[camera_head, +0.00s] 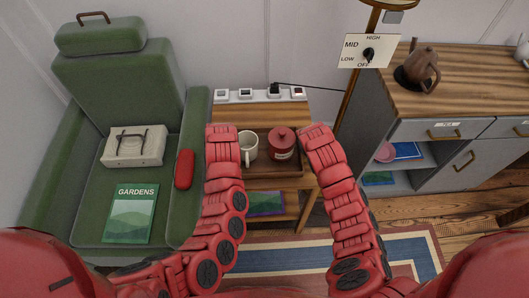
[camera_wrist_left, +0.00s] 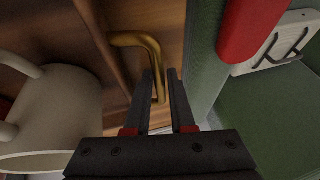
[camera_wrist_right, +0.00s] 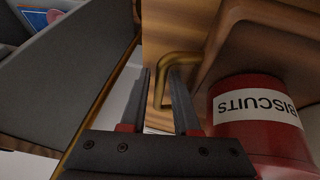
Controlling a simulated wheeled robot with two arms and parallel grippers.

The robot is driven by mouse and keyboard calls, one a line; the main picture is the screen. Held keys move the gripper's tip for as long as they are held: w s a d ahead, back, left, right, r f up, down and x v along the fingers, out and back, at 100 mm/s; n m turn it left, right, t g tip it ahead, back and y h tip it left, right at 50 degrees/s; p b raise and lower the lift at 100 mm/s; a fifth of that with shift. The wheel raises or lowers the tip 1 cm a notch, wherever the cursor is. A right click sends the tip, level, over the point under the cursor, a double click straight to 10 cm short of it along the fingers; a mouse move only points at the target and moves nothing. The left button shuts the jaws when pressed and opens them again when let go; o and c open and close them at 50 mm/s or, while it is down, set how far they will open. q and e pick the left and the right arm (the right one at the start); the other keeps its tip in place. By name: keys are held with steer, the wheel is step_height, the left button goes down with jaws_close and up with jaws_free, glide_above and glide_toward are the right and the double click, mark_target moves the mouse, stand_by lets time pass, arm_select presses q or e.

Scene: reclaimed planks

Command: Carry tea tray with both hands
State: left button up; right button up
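The wooden tea tray (camera_head: 262,170) sits on a small side table between my two arms. A white mug (camera_head: 249,147) and a red canister (camera_head: 282,145) stand upright on it; the canister's label reads BISCUITS in the right wrist view (camera_wrist_right: 255,108). The tray has a brass handle at each end.
A green armchair (camera_head: 120,80) with a GARDENS book (camera_head: 130,213) is at left. A power strip (camera_head: 260,95) with a plugged cord lies behind the tray. At right a cabinet (camera_head: 470,85) carries a brown teapot (camera_head: 420,65); its top is clear in the middle. A rug (camera_head: 300,258) lies in front.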

arm_select(q)
steer(key=c, duration=0.3)
arm_select(e)
steer(key=c, duration=0.3)
arm_select(q)
jaws_close()
arm_select(e)
jaws_close()
stand_by(0.6)
